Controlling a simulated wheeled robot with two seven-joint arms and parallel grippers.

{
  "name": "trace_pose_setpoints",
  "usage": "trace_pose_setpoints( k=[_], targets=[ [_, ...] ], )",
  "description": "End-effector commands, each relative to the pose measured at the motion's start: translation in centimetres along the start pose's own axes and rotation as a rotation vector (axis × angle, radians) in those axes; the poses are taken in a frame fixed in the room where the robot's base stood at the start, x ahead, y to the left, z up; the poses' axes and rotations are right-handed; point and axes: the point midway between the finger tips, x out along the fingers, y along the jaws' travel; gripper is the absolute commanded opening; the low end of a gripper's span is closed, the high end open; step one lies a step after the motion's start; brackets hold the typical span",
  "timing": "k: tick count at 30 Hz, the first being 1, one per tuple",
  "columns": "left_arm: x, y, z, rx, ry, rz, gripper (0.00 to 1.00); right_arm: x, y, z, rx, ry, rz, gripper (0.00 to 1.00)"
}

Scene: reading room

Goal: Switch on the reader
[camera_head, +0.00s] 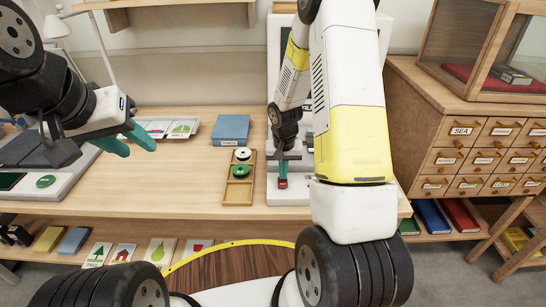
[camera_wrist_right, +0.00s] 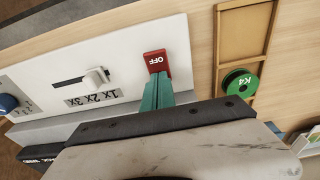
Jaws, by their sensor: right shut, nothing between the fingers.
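The reader's pale base panel (camera_head: 298,192) is on the desk, mostly behind my right arm. Its red rocker switch (camera_wrist_right: 154,62) reads OFF in the right wrist view, and it shows as a small red spot in the head view (camera_head: 283,184). My right gripper (camera_head: 283,177) is shut and empty, with its green fingertips (camera_wrist_right: 155,78) right at the switch's edge; I cannot tell whether they touch. A white slider (camera_wrist_right: 96,77) marked 1x 2x 3x sits beside the switch. My left gripper (camera_head: 128,142) is open and empty above the desk's left part.
A wooden tray (camera_head: 238,195) beside the reader holds a green reel marked K4 (camera_wrist_right: 241,82) and a white one. A blue box (camera_head: 231,129) and picture cards lie behind. A drawer cabinet (camera_head: 470,140) stands right. The desk's middle left is clear.

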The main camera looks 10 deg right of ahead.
Motion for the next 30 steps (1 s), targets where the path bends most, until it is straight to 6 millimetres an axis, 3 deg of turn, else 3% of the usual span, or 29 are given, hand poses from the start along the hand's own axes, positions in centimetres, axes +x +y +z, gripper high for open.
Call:
trace_pose_setpoints(
  k=[14, 30],
  targets=[
    [0.0, 0.0, 0.0, 0.0, 0.0, 0.0, 0.36, -0.8, -0.1, -0.1, 0.0, 0.002, -0.001, 0.0],
    [0.0, 0.0, 0.0, 0.0, 0.0, 0.0, 0.36, -11.4, -0.4, -3.0, 0.0, 0.004, -0.002, 0.0]
  ],
)
